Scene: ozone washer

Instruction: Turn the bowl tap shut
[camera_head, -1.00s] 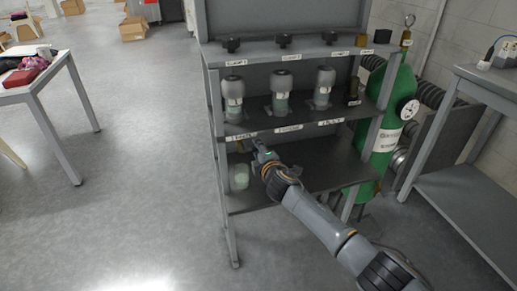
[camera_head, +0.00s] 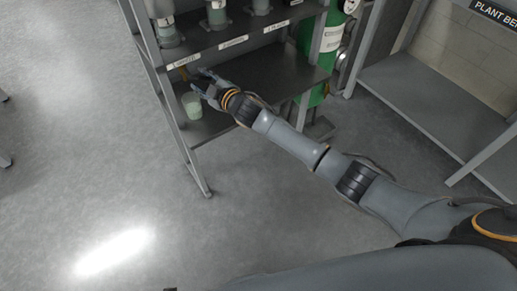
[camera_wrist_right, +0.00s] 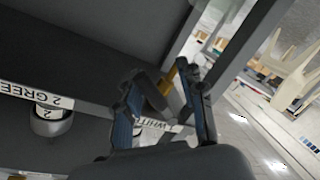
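My right gripper (camera_head: 201,81) is open at the left front of the shelf unit, just under the middle shelf's edge and above a pale green cup-like bowl (camera_head: 192,106) on the lower shelf. In the right wrist view the two fingers (camera_wrist_right: 170,72) are spread. A small brass-coloured piece (camera_wrist_right: 169,76), possibly the bowl tap, shows between them, near a label reading "1 WHITE" (camera_wrist_right: 154,124). The fingers partly hide it, and I cannot tell whether they touch it or how it is turned. My left gripper is not in view.
Several grey-capped vessels, including one at the middle (camera_head: 217,14), stand on the middle shelf (camera_head: 215,40). A green gas cylinder (camera_head: 333,35) is behind the right side. A grey bench (camera_head: 425,105) stands farther right.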

